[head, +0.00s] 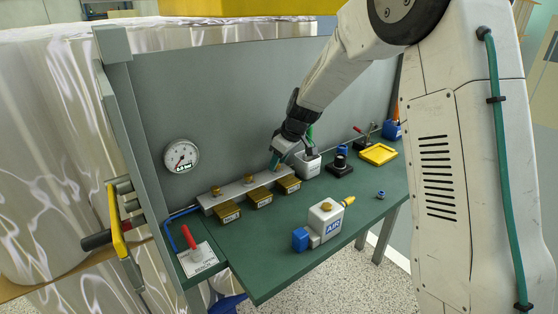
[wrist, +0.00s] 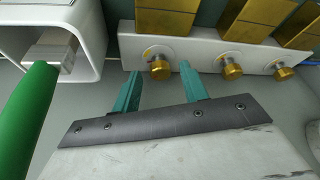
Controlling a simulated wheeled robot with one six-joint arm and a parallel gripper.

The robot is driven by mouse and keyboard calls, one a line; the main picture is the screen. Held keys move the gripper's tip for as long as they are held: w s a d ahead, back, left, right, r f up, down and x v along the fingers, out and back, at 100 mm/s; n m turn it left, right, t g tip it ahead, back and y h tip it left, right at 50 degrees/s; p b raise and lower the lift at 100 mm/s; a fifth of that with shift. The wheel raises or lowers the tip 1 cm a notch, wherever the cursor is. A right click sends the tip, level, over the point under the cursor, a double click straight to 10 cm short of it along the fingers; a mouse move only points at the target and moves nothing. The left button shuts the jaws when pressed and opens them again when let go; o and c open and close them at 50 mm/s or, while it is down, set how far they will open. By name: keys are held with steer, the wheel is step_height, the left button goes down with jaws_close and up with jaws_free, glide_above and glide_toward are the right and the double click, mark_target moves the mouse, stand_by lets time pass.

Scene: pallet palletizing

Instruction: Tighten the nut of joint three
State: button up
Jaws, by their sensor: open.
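A pale manifold bar (head: 209,202) lies along the back of the green bench and carries a row of brass nuts. The left nut (head: 215,190) and the middle nut (head: 248,180) show in the head view. My gripper (head: 276,164) is over the right end of the bar and hides the third nut there. In the wrist view my gripper (wrist: 160,72) is open, with the third nut (wrist: 160,67) between and just beyond its teal fingertips. I cannot tell whether they touch it. Three labelled brass blocks (head: 260,199) sit in front of the bar.
A white cup (head: 307,167) with a green-handled tool (wrist: 28,115) stands close beside my gripper. A black knob block (head: 340,167), a yellow tray (head: 379,154) and a white AIR unit (head: 326,218) stand on the bench. A gauge (head: 181,157) is on the back panel.

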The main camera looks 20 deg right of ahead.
jaws_close()
steer(key=shift+m, duration=0.3)
steer(key=m, duration=0.1)
steer(key=m+t+h, duration=0.1)
steer(key=m, duration=0.1)
steer(key=shift+a+m, duration=0.2)
steer(key=shift+m, duration=0.1)
steer(key=shift+s+m+h, duration=0.1)
steer(key=shift+m+h, duration=0.7)
steer(key=shift+m, duration=0.6)
